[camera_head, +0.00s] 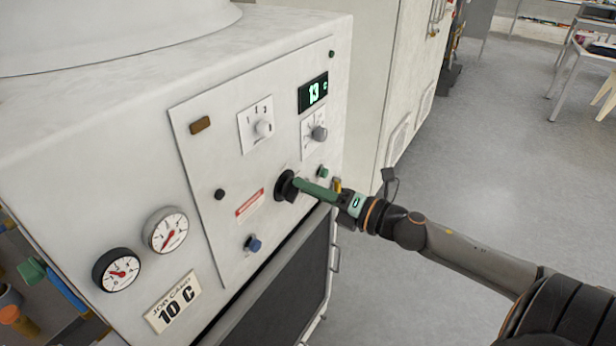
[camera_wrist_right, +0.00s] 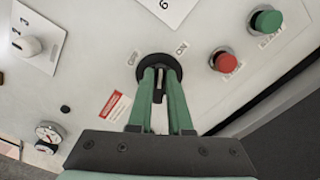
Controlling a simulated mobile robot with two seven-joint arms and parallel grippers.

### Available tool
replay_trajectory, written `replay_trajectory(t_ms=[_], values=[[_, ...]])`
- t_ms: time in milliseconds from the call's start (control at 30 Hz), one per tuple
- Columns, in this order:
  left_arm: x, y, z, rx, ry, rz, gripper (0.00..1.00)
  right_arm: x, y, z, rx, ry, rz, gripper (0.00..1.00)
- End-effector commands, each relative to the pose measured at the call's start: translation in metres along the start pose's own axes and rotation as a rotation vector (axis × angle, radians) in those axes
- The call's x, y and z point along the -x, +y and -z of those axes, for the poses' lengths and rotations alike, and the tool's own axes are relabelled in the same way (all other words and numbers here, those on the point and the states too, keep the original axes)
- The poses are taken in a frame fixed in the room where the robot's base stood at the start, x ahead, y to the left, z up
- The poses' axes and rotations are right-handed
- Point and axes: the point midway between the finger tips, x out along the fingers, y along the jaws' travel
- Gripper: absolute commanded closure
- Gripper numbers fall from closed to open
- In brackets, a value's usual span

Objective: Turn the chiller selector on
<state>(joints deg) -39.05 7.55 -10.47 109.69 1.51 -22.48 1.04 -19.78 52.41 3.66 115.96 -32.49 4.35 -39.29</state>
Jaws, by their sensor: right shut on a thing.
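The chiller selector is a round black knob (camera_head: 287,186) on the white front panel of the machine (camera_head: 232,190). It also shows in the right wrist view (camera_wrist_right: 158,68) with labels OFF at its left and ON at its right. My right gripper (camera_head: 298,187) has green fingers, which reach the knob from the right. In the right wrist view the fingers (camera_wrist_right: 161,82) are shut on the knob's handle, which lies between their tips and is partly hidden. The handle looks roughly upright in that view, between the two labels. My left gripper is not in view.
A green button (camera_wrist_right: 267,20) and a red button (camera_wrist_right: 224,61) sit right of the selector in the wrist view. A blue knob (camera_head: 253,244), two gauges (camera_head: 166,230) and a display reading 13 (camera_head: 313,92) are on the machine. Open floor (camera_head: 500,170) lies to the right.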

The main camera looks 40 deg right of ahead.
Motion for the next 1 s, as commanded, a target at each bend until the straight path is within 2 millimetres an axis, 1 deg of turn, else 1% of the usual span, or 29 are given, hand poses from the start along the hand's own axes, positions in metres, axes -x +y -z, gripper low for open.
replay_trajectory(t_ms=[33,100,300,500,733,1000], values=[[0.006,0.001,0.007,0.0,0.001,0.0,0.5,0.0,0.003,-0.002,-0.047,0.0,-0.001,1.0],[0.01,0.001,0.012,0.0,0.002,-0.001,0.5,0.0,0.003,-0.002,-0.113,0.001,-0.001,1.0],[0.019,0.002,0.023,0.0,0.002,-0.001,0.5,0.0,-0.001,0.0,-0.287,0.002,0.0,1.0],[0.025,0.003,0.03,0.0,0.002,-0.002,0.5,0.0,-0.003,0.001,-0.423,0.002,-0.001,1.0],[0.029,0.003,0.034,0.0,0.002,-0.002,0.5,0.0,-0.006,0.002,-0.525,0.002,-0.001,1.0],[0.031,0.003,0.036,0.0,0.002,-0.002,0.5,0.0,-0.007,0.003,-0.569,0.003,-0.002,1.0]])
